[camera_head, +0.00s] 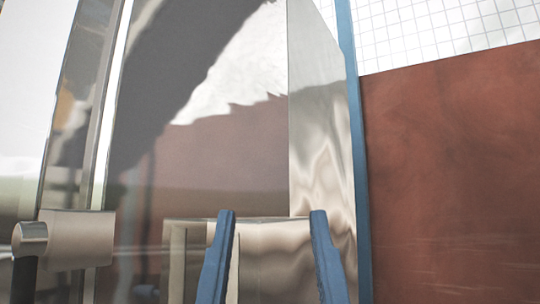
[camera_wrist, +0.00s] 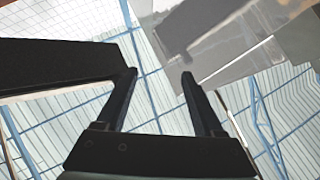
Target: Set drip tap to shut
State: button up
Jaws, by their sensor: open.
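In the head view, a metal fitting (camera_head: 75,238) with a round metal end (camera_head: 30,238) and a dark stem (camera_head: 24,282) below it stands at the lower left. It may be the drip tap, but its setting cannot be told. My gripper (camera_head: 272,214) is open, its two blue fingers apart and pointing up at the bottom centre, to the right of the fitting. In the wrist view my gripper (camera_wrist: 159,75) shows dark and empty between its fingertips. A dark bar (camera_wrist: 55,66) comes in from the left and ends beside the left finger; whether they touch is unclear.
A tall shiny metal panel (camera_head: 215,165) fills the middle of the head view behind my fingers. A blue upright (camera_head: 354,150) edges it on the right. A reddish-brown surface (camera_head: 455,180) and a white tiled area (camera_head: 440,30) lie beyond to the right.

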notch_tip(320, 180, up, 4)
jog(key=p, duration=0.2)
jog(key=shift+f+p, duration=0.15)
jog(key=shift+p, duration=0.2)
